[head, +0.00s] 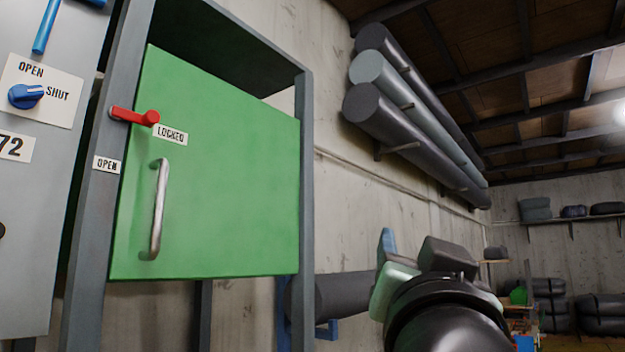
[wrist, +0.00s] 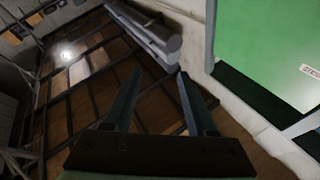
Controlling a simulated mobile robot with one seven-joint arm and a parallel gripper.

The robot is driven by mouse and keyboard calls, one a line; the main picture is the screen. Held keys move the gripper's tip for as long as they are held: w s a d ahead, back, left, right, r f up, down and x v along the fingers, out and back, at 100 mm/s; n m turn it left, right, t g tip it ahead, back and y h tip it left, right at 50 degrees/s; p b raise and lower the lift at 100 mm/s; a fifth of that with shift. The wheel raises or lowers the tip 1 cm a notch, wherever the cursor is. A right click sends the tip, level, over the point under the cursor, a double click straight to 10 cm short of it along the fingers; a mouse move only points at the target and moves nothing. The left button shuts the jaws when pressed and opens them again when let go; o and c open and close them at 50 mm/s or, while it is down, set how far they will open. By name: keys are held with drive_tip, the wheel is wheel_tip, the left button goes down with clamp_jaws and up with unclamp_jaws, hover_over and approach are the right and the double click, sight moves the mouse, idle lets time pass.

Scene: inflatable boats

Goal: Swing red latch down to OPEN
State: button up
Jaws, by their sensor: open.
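The red latch (head: 135,116) is on the upper left of the green door (head: 215,190) in the head view. It lies nearly level across the frame edge, its knob end to the right, just above the LOCKED label (head: 170,134). The OPEN label (head: 106,164) is below it on the grey frame post. A metal handle (head: 159,208) is on the door. My gripper is open and empty in the wrist view (wrist: 159,82), well apart from the latch, at the lower right of the door in the head view. The latch does not show in the wrist view; part of the green door (wrist: 270,45) does.
A grey panel (head: 40,230) with a blue knob (head: 26,96) marked OPEN and SHUT stands left of the door. Several rolled tubes (head: 400,115) rest on wall brackets at upper right. A dark roll (head: 345,295) is low behind my arm. The space before the door looks clear.

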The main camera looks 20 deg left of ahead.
drive_tip(key=w+a+r+g+y+p, duration=0.3)
drive_tip(key=w+a+r+y, duration=0.1)
drive_tip(key=r, duration=0.3)
drive_tip(key=n+g+y+p, duration=0.6)
drive_tip(key=n+g+y, duration=0.1)
drive_tip(key=g+y, duration=0.45)
approach(153, 116)
drive_tip(key=shift+g, duration=0.45)
drive_tip(key=p+x, duration=0.7)
drive_tip(key=x, duration=0.1)
drive_tip(key=shift+w+a+r, duration=0.15)
drive_tip(key=shift+w+r, duration=0.2)
drive_tip(key=shift+w+a+f+p, duration=0.2)
drive_tip(key=shift+a+p, duration=0.15)
drive_tip(key=shift+a, duration=0.1)
